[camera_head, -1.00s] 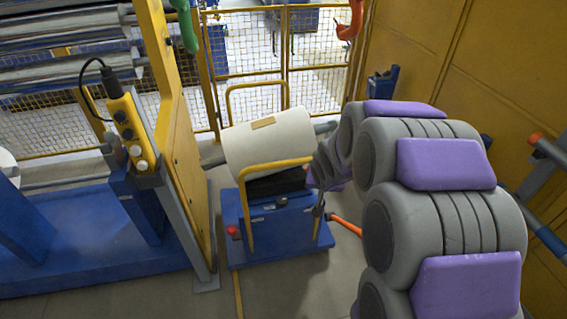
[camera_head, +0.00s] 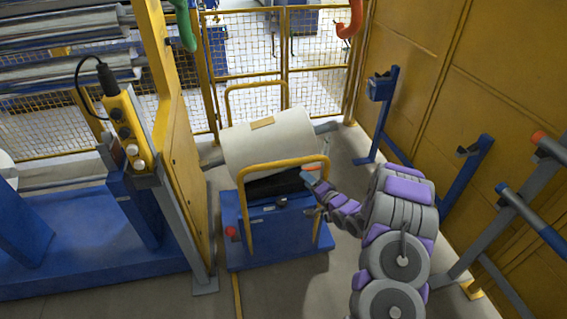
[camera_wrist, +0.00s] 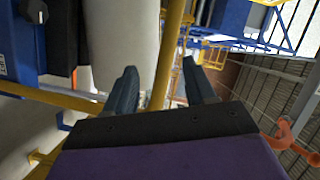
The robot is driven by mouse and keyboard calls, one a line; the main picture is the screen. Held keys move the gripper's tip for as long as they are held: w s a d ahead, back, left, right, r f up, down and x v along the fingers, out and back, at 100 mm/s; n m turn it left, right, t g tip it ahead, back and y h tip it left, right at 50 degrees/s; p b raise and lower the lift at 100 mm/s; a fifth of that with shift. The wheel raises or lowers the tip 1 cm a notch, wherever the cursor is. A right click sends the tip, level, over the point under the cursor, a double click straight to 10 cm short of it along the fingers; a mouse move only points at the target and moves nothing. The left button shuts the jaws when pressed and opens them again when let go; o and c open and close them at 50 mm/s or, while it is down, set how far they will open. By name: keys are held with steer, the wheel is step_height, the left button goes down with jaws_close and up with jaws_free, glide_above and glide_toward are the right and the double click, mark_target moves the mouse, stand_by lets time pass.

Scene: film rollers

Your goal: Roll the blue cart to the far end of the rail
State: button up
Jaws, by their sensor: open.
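The blue cart (camera_head: 280,240) stands on the floor in the middle of the head view. It has yellow tube handles (camera_head: 277,164) at its near and far sides, and a large white roll lies across its top. My gripper (camera_head: 312,180) is just right of the near handle, by the roll's right end. In the wrist view my gripper (camera_wrist: 162,78) is open, its two dark fingers apart. A yellow bar (camera_wrist: 168,50) shows beyond and between them; I cannot tell whether they touch it. The white roll (camera_wrist: 122,40) is close by.
A thin yellow strip (camera_head: 238,295) runs along the floor to the cart's near side. A yellow machine frame (camera_head: 185,150) stands close at left. A mesh fence (camera_head: 255,50) is behind. Blue stands (camera_head: 382,110) line the yellow right wall. Some floor is clear right of the cart.

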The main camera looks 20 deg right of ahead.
steer(key=s+f+m+t+y, duration=0.2)
steer(key=s+f+m, duration=0.1)
steer(key=r+b+x, duration=0.1)
steer(key=b+x, duration=0.3)
steer(key=x, duration=1.3)
steer(key=shift+r, duration=0.1)
steer(key=shift+s, duration=0.1)
jaws_close()
